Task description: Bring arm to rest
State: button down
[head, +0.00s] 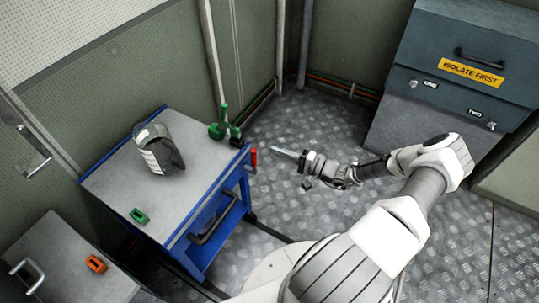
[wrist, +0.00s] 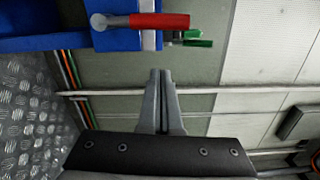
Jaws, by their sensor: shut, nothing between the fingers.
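My gripper (head: 289,154) is shut and empty. In the head view it is held out over the metal floor, to the right of the blue cart (head: 214,212), with its tip pointing left toward the cart. In the wrist view its two fingers (wrist: 161,72) are pressed together and point up the picture toward a red handle (wrist: 160,21) on the blue cart edge. The fingers are apart from the handle. My arm reaches in from the lower right of the head view.
A blue-grey cabinet (head: 455,60) stands at back right. Floor between is clear.

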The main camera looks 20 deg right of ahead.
jog(key=v, duration=0.8)
jog(key=shift+r+p, duration=0.15)
jog(key=shift+p, duration=0.15)
jog(key=shift+s+a+r, duration=0.1)
jog(key=s+a+r+n+g+h, duration=0.1)
jog(key=a+r+n+g+h, duration=0.3)
jog(key=r, duration=0.6)
jog(key=s+a+r+n+g+h+p, duration=0.1)
jog(key=a+r+n+g, duration=0.3)
jog(key=a+r, duration=0.45)
jog(key=s+a+r+n+g+h, duration=0.1)
jog(key=a+r+n+g+h, duration=0.3)
jog(key=r, duration=0.8)
jog(key=s+a+r+n+t+h, duration=0.1)
jog(key=s+a+r+t, duration=0.15)
jog(key=s+r, duration=0.4)
jog(key=s+r+m+t+h+b, duration=0.1)
jog(key=s+r+m, duration=0.15)
jog(key=s, duration=0.55)
notch_tip(320, 180, up, 14)
jog(key=p, duration=1.3)
jog(key=shift+n, duration=0.45)
